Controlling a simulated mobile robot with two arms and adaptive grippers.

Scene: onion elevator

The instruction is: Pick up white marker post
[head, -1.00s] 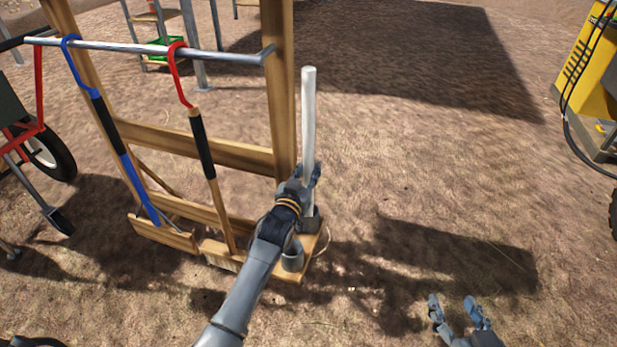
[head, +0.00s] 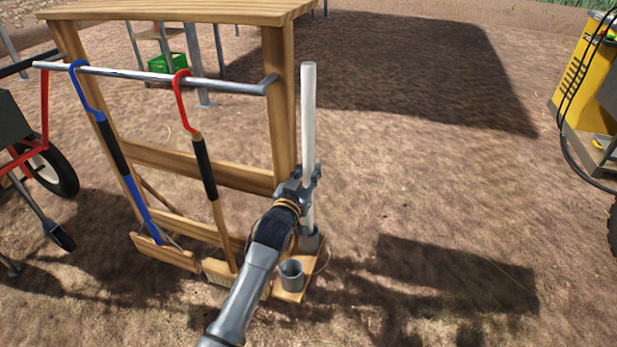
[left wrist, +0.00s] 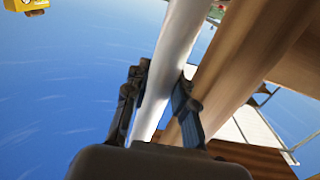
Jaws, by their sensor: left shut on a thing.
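The white marker post (head: 308,110) stands upright at the right side of the wooden rack, its foot in a grey cup-like holder (head: 309,240) on the rack's base. My left gripper (head: 305,183) is shut on the post at its lower half. In the left wrist view the post (left wrist: 172,60) runs between the two fingers (left wrist: 158,105), with a wooden upright close beside it. My right gripper is not in the head view now.
The wooden rack (head: 283,120) holds a blue-handled tool (head: 135,185) and a red-handled tool (head: 205,165) on a metal bar. An empty grey cup (head: 291,274) stands in front of the post. A wheeled cart (head: 45,165) is left, a yellow machine (head: 580,85) right. Ground right of the post is clear.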

